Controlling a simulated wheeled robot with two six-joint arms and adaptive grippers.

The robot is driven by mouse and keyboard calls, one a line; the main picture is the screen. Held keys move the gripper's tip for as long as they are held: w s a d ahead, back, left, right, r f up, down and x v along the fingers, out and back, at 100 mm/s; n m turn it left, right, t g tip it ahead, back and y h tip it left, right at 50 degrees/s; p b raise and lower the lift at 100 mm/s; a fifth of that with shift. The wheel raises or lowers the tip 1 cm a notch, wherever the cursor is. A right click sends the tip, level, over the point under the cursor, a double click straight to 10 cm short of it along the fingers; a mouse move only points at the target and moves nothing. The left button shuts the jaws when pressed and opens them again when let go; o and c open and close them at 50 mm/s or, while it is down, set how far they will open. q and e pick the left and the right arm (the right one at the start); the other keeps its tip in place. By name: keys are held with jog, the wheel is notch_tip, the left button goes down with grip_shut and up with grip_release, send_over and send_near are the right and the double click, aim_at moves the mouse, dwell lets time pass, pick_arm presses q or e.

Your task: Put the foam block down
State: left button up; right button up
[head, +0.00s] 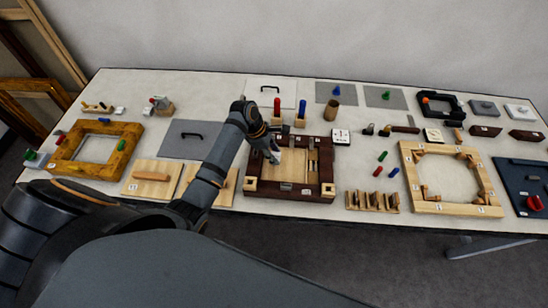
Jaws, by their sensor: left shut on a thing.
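My left gripper (273,155) reaches in over the dark reddish-brown frame (290,194) at the middle of the table. It points down at the upper left part of the pale wooden panel inside this frame. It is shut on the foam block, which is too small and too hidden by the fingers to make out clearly. I cannot tell whether the block touches the panel. My right gripper is not in view.
A pale wooden frame (408,160) lies to the right and a gilt frame (67,161) to the left. A red and a blue peg in wooden blocks stand just behind the gripper. Slotted wooden pieces (372,203) and small coloured pegs lie right of the dark frame.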

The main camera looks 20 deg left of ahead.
pick_arm(q)
notch_tip(320, 180, down, 2)
jog(key=shift+f+p, duration=0.2)
jog(key=shift+p, duration=0.3)
jog(key=shift+f, duration=0.3)
jog(key=o, duration=0.8)
jog(key=shift+f, duration=0.1)
jog(key=shift+c, duration=0.2)
